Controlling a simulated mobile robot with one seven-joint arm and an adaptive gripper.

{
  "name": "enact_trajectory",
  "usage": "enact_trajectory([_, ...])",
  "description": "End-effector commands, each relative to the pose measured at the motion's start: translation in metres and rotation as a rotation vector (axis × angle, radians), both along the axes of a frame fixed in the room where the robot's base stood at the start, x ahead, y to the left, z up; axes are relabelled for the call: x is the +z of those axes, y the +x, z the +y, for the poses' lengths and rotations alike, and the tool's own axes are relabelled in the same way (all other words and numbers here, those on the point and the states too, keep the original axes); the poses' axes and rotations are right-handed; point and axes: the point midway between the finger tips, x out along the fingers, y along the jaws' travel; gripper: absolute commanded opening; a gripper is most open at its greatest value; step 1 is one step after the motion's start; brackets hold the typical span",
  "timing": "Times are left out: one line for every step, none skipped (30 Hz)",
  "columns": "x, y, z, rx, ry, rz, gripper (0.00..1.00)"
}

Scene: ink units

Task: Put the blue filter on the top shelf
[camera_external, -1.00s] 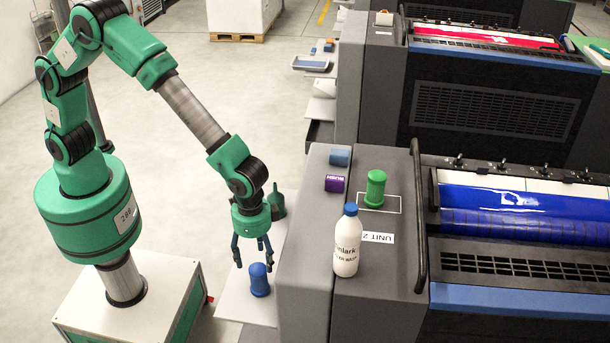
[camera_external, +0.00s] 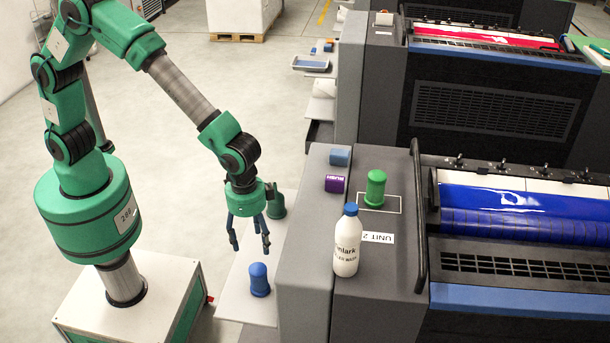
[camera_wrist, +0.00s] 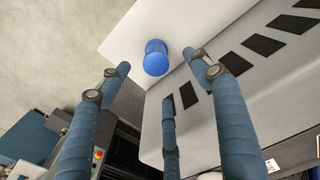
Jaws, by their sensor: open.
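The blue filter (camera_external: 259,279) stands upright on a low white shelf (camera_external: 240,303) at the left side of the grey unit. It also shows in the wrist view (camera_wrist: 156,58), just beyond my fingertips. My gripper (camera_external: 250,243) is open and empty, above the filter and slightly to its left in the external view. A green filter (camera_external: 375,189) stands on the top of the unit (camera_external: 310,235), by a white outlined rectangle (camera_external: 393,204). A darker green filter (camera_external: 276,204) stands on the low shelf, behind my gripper.
A white bottle with a blue cap (camera_external: 347,245) stands on the unit's top near the "UNIT 2" label (camera_external: 378,237). A purple box (camera_external: 334,184) and a blue box (camera_external: 340,156) sit at the back. A dark rail (camera_external: 418,220) runs along the right edge.

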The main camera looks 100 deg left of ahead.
Motion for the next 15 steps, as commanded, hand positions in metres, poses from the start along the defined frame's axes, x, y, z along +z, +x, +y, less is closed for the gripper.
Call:
enact_trajectory([0.018,-0.003,0.006,0.002,-0.004,-0.015,0.64])
enact_trajectory([0.027,-0.007,0.01,0.002,-0.005,-0.023,0.64])
enact_trajectory([0.04,-0.011,0.015,0.001,-0.007,-0.032,0.64])
enact_trajectory([0.05,-0.015,0.02,0.001,-0.009,-0.04,0.64])
enact_trajectory([0.06,-0.019,0.024,0.001,-0.011,-0.049,0.64])
enact_trajectory([0.073,-0.025,0.03,0.002,-0.013,-0.059,0.64])
enact_trajectory([0.083,-0.03,0.034,0.002,-0.014,-0.067,0.64])
enact_trajectory([0.093,-0.035,0.039,0.002,-0.016,-0.076,0.64])
enact_trajectory([0.105,-0.042,0.044,0.001,-0.017,-0.086,0.64])
enact_trajectory([0.114,-0.047,0.049,0.001,-0.019,-0.096,0.64])
enact_trajectory([0.123,-0.052,0.053,0.001,-0.02,-0.104,0.64])
enact_trajectory([0.134,-0.06,0.059,0.002,-0.021,-0.115,0.64])
enact_trajectory([0.143,-0.066,0.063,0.002,-0.022,-0.124,0.64])
enact_trajectory([0.151,-0.072,0.067,0.003,-0.023,-0.131,0.64])
enact_trajectory([0.161,-0.08,0.073,0.002,-0.024,-0.143,0.64])
